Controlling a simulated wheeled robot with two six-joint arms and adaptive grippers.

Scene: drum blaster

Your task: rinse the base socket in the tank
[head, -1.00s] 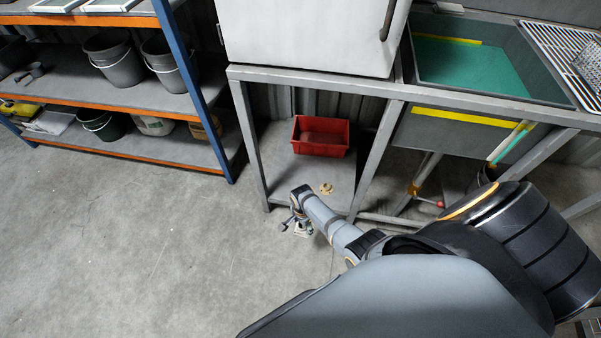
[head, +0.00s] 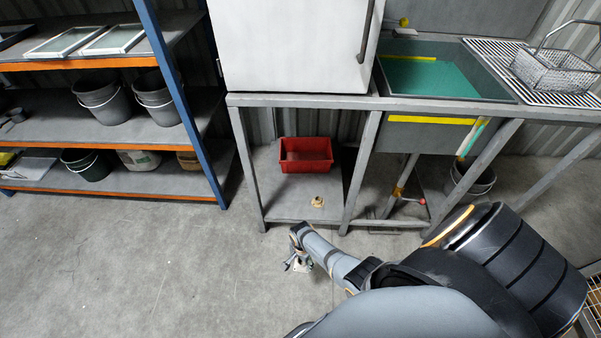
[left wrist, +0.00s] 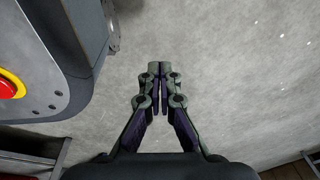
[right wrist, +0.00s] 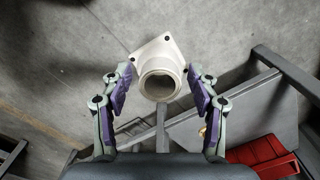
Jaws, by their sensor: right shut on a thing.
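The base socket (right wrist: 160,72) is a pale piece with a square flange and a round open collar. My right gripper (right wrist: 160,85) is shut on it, one finger on each side, in the right wrist view. In the head view the right gripper (head: 298,262) is small, above the floor in front of the bench, with the socket partly hidden. The tank (head: 480,90) is a grey sink with green liquid, set in the bench at upper right, apart from the gripper. My left gripper (left wrist: 160,90) is shut and empty over bare floor in the left wrist view.
A white box-shaped machine (head: 290,50) stands on the bench left of the tank. A wire basket (head: 552,72) sits on the drain rack right of it. A red bin (head: 305,156) and a small tan part (head: 318,201) are on the lower shelf. Floor at left is clear.

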